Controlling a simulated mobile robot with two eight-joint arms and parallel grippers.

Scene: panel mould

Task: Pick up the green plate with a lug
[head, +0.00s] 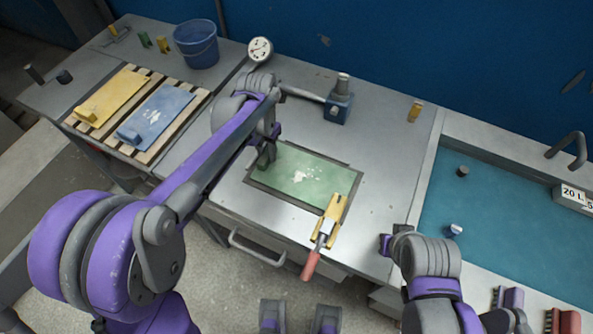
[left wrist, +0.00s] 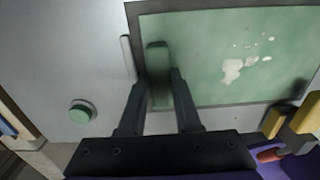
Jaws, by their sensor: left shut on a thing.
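The green plate (head: 304,178) lies flat in a dark frame on the grey bench, with pale flaked patches on its face. It also fills much of the left wrist view (left wrist: 215,60). Its upright green lug (left wrist: 157,62) stands near the plate's left edge. My left gripper (head: 266,158) is at that left edge, and its two fingers (left wrist: 158,88) are closed on either side of the lug. In the head view the gripper hides the lug. My right gripper (head: 388,244) is low at the bench's right side, away from the plate; its jaws are unclear.
A yellow toggle clamp with a red handle (head: 325,236) sits at the plate's front right corner. Yellow (head: 112,96) and blue (head: 157,115) plates lie on a slatted rack at left. A blue bucket (head: 196,44), gauge (head: 260,49) and blue block with post (head: 338,106) stand behind.

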